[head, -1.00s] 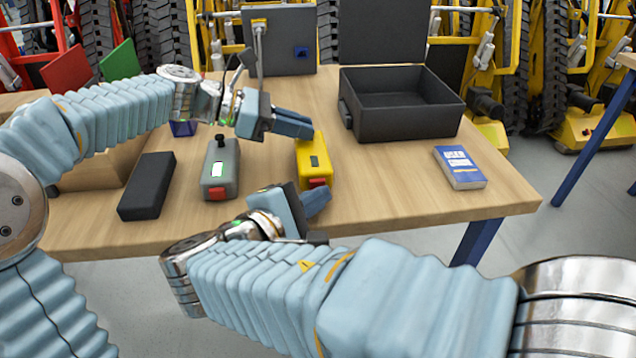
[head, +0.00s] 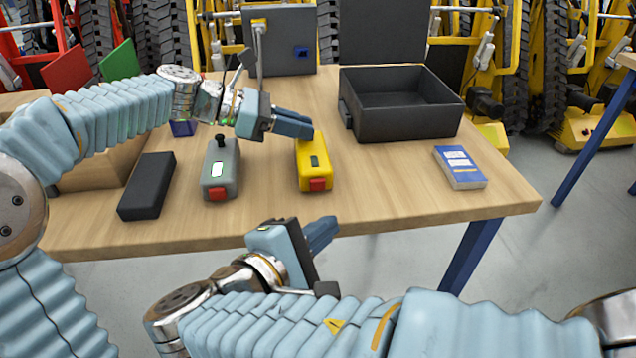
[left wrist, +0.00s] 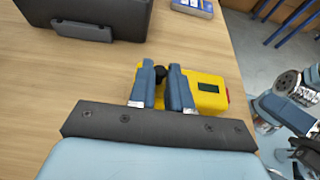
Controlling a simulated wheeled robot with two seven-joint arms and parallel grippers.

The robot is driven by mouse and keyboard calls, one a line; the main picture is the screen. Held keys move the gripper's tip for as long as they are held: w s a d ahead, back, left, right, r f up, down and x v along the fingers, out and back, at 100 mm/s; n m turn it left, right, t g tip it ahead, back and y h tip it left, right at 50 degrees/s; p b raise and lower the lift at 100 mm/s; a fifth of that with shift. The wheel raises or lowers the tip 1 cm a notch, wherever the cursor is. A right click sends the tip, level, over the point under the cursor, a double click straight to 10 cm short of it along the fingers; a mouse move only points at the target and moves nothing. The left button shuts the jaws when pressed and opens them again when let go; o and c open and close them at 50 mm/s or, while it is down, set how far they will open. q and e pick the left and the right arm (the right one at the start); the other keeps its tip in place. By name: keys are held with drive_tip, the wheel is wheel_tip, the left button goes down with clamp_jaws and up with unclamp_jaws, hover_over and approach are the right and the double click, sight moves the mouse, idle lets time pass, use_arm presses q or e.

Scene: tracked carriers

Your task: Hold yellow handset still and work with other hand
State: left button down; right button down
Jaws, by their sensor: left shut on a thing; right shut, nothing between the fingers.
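The yellow handset (head: 313,163) lies on the table, with a dark little screen and a red part at its near end. My left gripper (head: 309,130) is shut on its far end. In the left wrist view the fingers (left wrist: 161,95) sit on either side of a black knob on the yellow handset (left wrist: 206,90). My right gripper (head: 326,232) is shut and empty, in front of the table's near edge and apart from the handset.
A black block (head: 147,186) lies left of the grey handset. An open dark case (head: 405,123) stands at the back right. A blue and white booklet (head: 460,168) lies at the right. A grey panel box (head: 280,40) stands behind. The table between handset and booklet is clear.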

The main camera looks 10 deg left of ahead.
use_arm(q)
drive_tip(key=c, duration=1)
unclamp_jaws()
drive_tip(key=shift+a, duration=0.1)
